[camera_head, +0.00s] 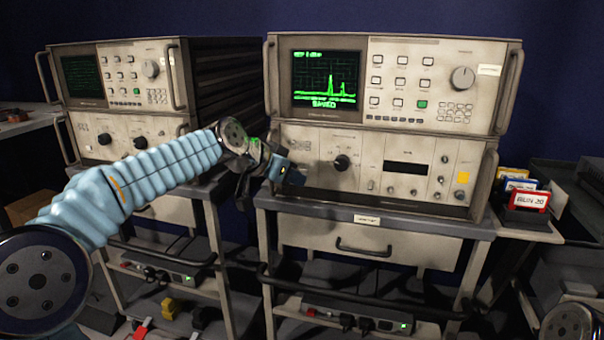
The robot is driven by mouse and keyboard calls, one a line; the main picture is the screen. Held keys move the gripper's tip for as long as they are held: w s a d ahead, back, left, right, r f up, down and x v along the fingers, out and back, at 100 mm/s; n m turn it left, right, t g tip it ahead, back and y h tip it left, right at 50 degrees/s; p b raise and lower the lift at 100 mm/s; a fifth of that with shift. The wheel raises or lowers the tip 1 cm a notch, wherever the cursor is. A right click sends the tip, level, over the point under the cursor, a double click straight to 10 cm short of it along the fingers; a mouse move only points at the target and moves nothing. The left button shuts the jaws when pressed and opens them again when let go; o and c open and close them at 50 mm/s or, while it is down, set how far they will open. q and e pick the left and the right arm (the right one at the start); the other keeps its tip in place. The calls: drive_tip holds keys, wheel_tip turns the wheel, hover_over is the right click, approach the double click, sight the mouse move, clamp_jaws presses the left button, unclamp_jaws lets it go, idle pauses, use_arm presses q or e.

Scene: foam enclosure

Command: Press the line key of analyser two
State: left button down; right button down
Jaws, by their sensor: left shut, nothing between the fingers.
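Two beige rack analysers stand side by side on carts. The right analyser (447,85) has a lit screen (325,78) with a green trace and a word that looks like "SAVED". The left analyser (125,90) has a dimmer screen (82,77). I cannot read which one is analyser two. My left gripper (287,172) is shut and empty, in front of the left end of the right analyser's lower panel. It hides part of that panel; I cannot tell whether it touches it. The line key cannot be made out. My right gripper is out of view.
A black holder with coloured cartridges (528,199), the front one marked "RUN 20", stands on a side shelf at right. The right cart's top (430,222) has a narrow front ledge, with a drawer handle (363,247) below. Power strips sit on the lower shelves.

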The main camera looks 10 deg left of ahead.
use_arm(q)
drive_tip(key=shift+w+r, duration=0.2)
drive_tip(key=shift+w+r+p, duration=0.15)
drive_tip(key=shift+w+p, duration=0.15)
idle(0.4)
drive_tip(key=shift+w, duration=0.35)
idle(0.5)
drive_tip(key=shift+s+d+f+b, duration=0.1)
drive_tip(key=shift+s+f+b, duration=0.2)
drive_tip(key=shift+s+b, duration=0.4)
drive_tip(key=shift+s, duration=0.15)
